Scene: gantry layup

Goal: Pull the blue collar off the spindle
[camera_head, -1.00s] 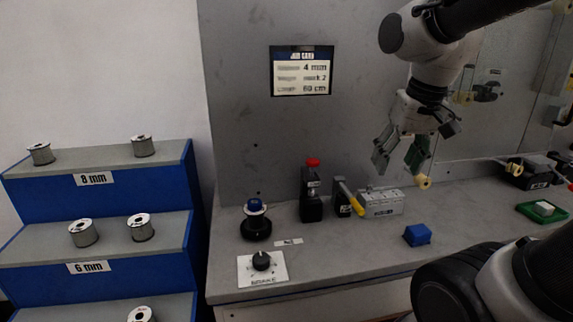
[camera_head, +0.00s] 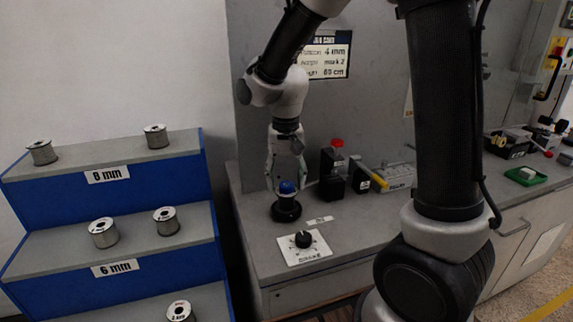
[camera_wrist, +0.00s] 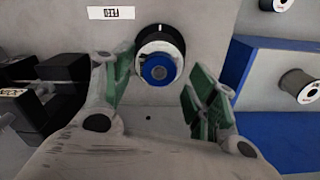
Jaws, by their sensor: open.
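The blue collar (camera_head: 287,188) sits on the spindle, whose round black base (camera_head: 286,213) stands on the left part of the grey bench. In the wrist view the collar (camera_wrist: 157,69) is a blue ring around a grey centre, with a pale ring and the black base (camera_wrist: 160,41) behind it. My gripper (camera_head: 286,170) is pointed down just above the collar. In the wrist view its green-padded fingers (camera_wrist: 160,78) are spread, one on each side of the collar. No contact shows; how far the tips reach down beside the collar is unclear.
A black dial on a white plate (camera_head: 290,256) is in front of the spindle. Blue shelves with wire spools (camera_head: 104,232) stand to the left. My arm hides the bench's middle.

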